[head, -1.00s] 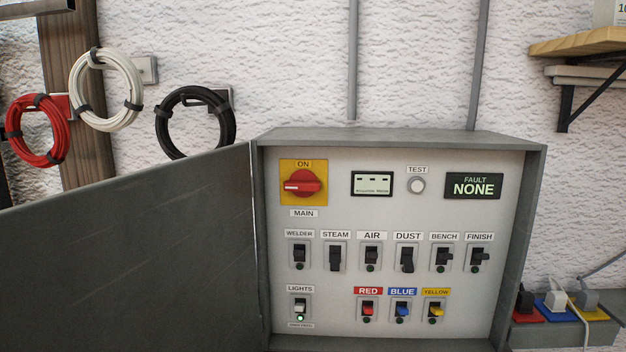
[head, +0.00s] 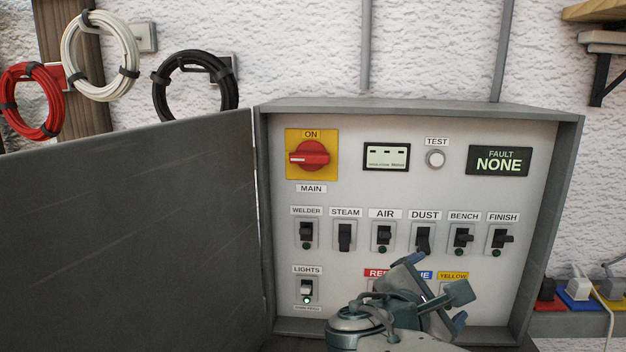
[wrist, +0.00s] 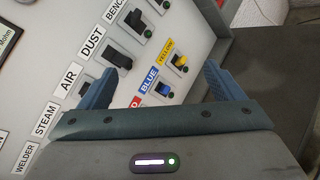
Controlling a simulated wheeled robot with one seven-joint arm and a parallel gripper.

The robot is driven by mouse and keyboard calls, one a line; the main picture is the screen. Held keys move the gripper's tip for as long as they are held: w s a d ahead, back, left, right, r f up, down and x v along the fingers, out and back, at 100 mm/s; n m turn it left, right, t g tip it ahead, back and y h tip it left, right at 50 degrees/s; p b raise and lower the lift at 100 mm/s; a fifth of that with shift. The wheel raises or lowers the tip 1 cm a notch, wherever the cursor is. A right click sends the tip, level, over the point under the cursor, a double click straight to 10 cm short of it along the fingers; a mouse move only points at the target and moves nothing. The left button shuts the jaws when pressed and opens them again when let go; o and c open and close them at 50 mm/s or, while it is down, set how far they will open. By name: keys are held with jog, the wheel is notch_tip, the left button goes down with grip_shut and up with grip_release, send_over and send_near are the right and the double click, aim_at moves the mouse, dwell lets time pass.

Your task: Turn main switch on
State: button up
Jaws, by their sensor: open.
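The main switch (head: 310,154) is a red rotary knob on a yellow plate, at the upper left of the panel inside the open grey box. Its handle lies level, with a white mark at its left end. An ON label (head: 311,134) is above it and a MAIN label (head: 311,188) is below. My gripper (head: 434,290) is in front of the panel's lower right, below and to the right of the knob, and partly hides the colored switches. In the wrist view my gripper (wrist: 160,74) is open and empty, facing the blue and yellow switches. The knob is outside that view.
The open box door (head: 130,240) fills the left side. The fault display (head: 499,160) reads NONE. A row of black toggles includes the welder switch (head: 306,232). The lights switch (head: 307,288) has a lit green lamp. Plugs (head: 578,287) sit right of the box.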

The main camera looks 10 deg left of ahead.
jog(key=w+a+r+n+t+y, duration=0.2)
jog(key=a+r+n+t, duration=0.35)
jog(key=a, duration=0.25)
jog(key=n+t+y, duration=0.4)
jog(key=n+y, duration=0.4)
jog(key=n, duration=0.2)
send_near(309, 163)
jog(key=shift+m, duration=0.35)
jog(key=p+x, duration=0.3)
jog(key=x, duration=0.6)
jog(key=shift+w+r+p, duration=0.15)
jog(key=shift+w+p, duration=0.1)
jog(key=shift+p, duration=0.05)
jog(key=c, duration=1)
